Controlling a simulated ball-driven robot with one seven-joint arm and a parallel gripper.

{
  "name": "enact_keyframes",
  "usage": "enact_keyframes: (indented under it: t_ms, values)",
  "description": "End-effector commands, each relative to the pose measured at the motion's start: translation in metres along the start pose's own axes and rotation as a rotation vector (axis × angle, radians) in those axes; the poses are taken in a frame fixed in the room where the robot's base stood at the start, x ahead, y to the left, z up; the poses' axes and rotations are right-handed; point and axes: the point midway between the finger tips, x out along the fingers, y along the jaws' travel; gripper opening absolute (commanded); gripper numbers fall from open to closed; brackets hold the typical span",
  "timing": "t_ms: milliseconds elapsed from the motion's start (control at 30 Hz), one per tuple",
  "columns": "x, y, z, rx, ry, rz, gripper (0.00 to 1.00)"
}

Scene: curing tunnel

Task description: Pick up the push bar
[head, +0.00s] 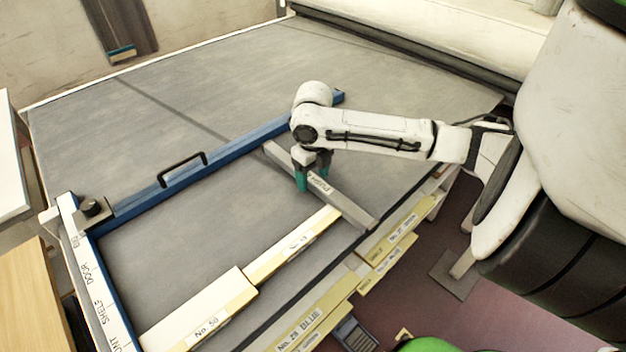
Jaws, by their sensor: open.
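The jaws are open. I cannot tell whether the fingers touch the bar.
The blue rail (230,152) with a black handle (182,167) crosses the table behind the bar. A white lettered strip (92,270) runs down the left. Cream blocks labelled "No. 50" (200,312) and "No. 19" (290,247) lie in front. The table's rear surface is clear.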

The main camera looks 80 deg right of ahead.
Motion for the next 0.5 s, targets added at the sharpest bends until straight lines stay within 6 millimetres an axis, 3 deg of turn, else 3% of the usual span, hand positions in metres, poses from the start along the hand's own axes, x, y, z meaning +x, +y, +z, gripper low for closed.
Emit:
enact_keyframes:
  t_ms: [233,500]
  values:
    - [0.002,-0.0001,0.0,0.0,0.0,0.0,0.67]
    - [0.0017,-0.0001,0.0,0.0,0.0,0.0,0.41]
